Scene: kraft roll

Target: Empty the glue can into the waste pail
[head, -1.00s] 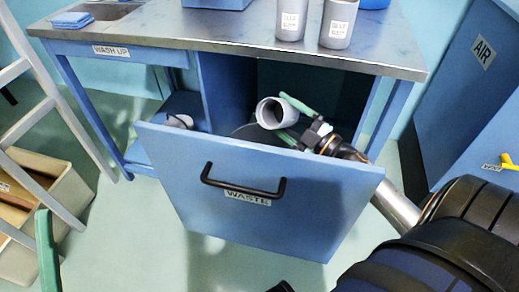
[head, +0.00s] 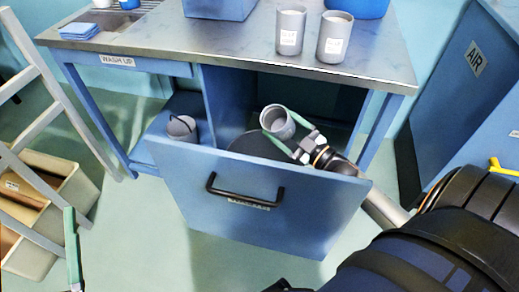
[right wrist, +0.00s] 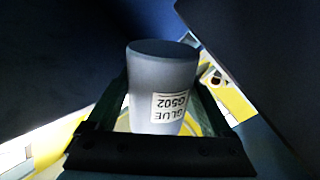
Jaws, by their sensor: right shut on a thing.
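The grey glue can (head: 277,122) is in my right gripper (head: 292,135), whose green fingers close around its sides. Its open mouth faces up and toward the head camera; its contents cannot be made out. In the right wrist view the can (right wrist: 163,80) shows an upside-down "GLUE G502" label between the fingers. The can is above the open waste drawer (head: 250,205), close to a dark round shape (head: 250,142), apparently the waste pail, mostly hidden behind the drawer front. One green finger of my left gripper (head: 72,250) shows at lower left; its opening cannot be judged.
Two labelled grey cans (head: 290,30) (head: 334,36) stand on the bench top (head: 225,45), beside a blue container. A small grey pot (head: 182,127) sits on the lower shelf. A ladder (head: 60,110) and a cream bin (head: 45,215) are at left. Floor before the drawer is clear.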

